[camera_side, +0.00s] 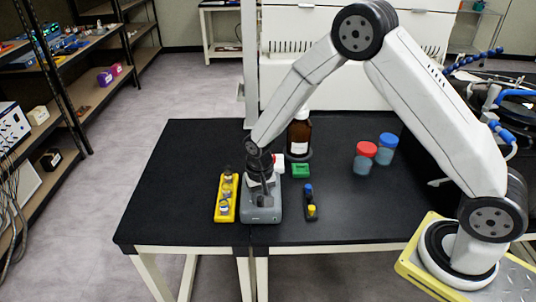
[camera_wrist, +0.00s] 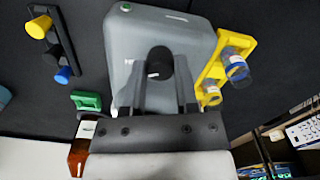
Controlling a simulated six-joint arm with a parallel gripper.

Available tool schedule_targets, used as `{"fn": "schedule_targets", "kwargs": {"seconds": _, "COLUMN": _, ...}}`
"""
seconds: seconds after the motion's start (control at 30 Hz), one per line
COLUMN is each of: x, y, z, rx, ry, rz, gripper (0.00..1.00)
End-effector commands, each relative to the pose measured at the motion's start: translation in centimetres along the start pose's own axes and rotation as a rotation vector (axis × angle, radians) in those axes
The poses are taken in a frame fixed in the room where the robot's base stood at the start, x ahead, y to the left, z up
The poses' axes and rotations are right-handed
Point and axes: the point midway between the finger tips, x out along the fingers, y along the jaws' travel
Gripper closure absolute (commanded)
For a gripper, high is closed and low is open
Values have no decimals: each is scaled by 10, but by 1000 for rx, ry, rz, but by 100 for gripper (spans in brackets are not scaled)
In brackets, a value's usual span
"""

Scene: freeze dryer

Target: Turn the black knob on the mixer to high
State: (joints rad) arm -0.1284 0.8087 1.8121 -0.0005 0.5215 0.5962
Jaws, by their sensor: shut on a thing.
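The mixer is a grey box-shaped device (camera_side: 262,213) on the black table, left of centre in the side view. In the wrist view its grey top (camera_wrist: 165,32) fills the upper middle. Its black knob (camera_wrist: 159,62) shows between the fingers there, with a small white mark on its face. My gripper (camera_wrist: 160,85) points down over the mixer, one finger on each side of the knob, and is shut on it. In the side view my gripper (camera_side: 262,185) covers the knob.
A yellow rack with vials (camera_side: 226,198) stands close left of the mixer. A brown bottle (camera_side: 299,137), a green block (camera_side: 300,171) and a dark holder with blue and yellow pieces (camera_side: 310,203) are near its right. Red-capped (camera_side: 365,155) and blue-capped (camera_side: 387,148) jars stand further right. The left table end is clear.

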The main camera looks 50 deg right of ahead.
Motion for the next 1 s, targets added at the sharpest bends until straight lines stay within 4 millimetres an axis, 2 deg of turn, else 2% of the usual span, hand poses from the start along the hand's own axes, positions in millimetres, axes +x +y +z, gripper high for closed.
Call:
{"fn": "schedule_targets", "kwargs": {"seconds": 0.33, "x": -1, "y": 0, "z": -1, "rx": 7, "ry": 2, "rz": -2, "gripper": 100}}
{"fn": "schedule_targets", "kwargs": {"seconds": 0.37, "x": -1, "y": -1, "z": -1, "rx": 7, "ry": 2, "rz": -2, "gripper": 59}}
{"fn": "schedule_targets", "kwargs": {"seconds": 0.4, "x": -1, "y": -1, "z": -1, "rx": 7, "ry": 3, "rz": -2, "gripper": 47}}
{"fn": "schedule_targets", "kwargs": {"seconds": 0.47, "x": -1, "y": 0, "z": -1, "rx": 6, "ry": 2, "rz": -2, "gripper": 28}}
{"fn": "schedule_targets", "kwargs": {"seconds": 0.83, "x": -1, "y": 0, "z": 0, "rx": 5, "ry": 1, "rz": -1, "gripper": 27}}
{"fn": "schedule_targets", "kwargs": {"seconds": 1.0, "x": -8, "y": 0, "z": -1, "rx": 4, "ry": 2, "rz": -2, "gripper": 27}}
